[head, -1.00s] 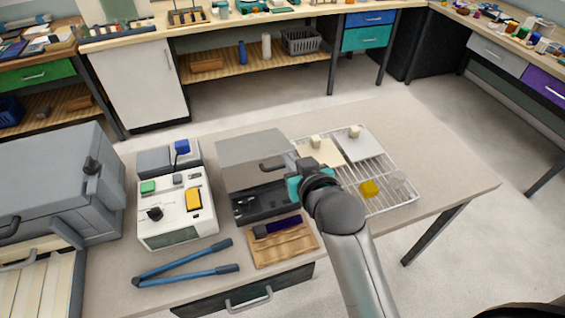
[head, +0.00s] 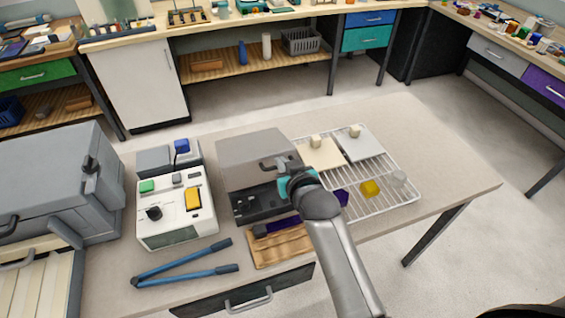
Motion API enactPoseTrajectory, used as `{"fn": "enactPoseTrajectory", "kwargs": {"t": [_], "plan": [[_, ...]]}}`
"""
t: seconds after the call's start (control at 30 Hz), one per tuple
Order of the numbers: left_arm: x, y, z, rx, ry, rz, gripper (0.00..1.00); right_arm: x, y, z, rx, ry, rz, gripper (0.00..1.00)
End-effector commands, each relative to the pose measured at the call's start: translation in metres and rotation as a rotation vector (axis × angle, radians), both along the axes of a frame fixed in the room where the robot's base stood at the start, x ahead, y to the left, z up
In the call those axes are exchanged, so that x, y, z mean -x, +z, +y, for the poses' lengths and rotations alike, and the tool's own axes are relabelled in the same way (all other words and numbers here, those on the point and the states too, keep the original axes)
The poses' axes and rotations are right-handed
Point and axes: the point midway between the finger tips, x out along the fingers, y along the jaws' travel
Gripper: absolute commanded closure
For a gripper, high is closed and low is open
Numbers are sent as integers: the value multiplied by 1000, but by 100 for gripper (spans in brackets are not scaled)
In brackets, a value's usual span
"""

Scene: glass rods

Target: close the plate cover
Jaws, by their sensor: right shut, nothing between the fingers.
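The plate cover (head: 250,147) is a grey lid with a dark handle (head: 268,163). It stands partly raised over the back of a black-topped plate unit (head: 245,207), whose front is bare. I cannot tell its exact angle. My right gripper (head: 285,168) reaches in from the front right, by the cover's right side close to the handle. It is shut with nothing in it. Its teal-marked wrist and arm hide part of the plate unit's right side, and I cannot tell whether the fingers touch the cover. My left gripper is not in view.
A wooden tray (head: 280,248) with a purple-handled item lies in front. A white device (head: 175,210) and blue long-handled tool (head: 185,265) are left. The table's right end is clear.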

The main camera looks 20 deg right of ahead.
Motion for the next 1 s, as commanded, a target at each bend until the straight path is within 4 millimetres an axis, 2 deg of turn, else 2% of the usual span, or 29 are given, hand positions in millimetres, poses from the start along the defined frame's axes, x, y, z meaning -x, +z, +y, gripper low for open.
{"fn": "enactPoseTrajectory", "kwargs": {"t": [0.23, 0.37, 0.57, 0.7, 0.8, 1.0], "plan": [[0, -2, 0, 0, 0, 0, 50, 1, -2, 0, 1, 0, -3, 100], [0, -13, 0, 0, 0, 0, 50, 3, -12, 0, 0, 0, -30, 100], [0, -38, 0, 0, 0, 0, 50, 9, -34, 0, -2, 1, -100, 100], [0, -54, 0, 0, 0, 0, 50, 15, -58, 0, -4, 1, -131, 100], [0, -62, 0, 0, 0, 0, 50, 17, -81, 0, -4, 1, -131, 100], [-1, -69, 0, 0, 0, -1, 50, 18, -98, 0, -4, 1, -133, 100]]}}
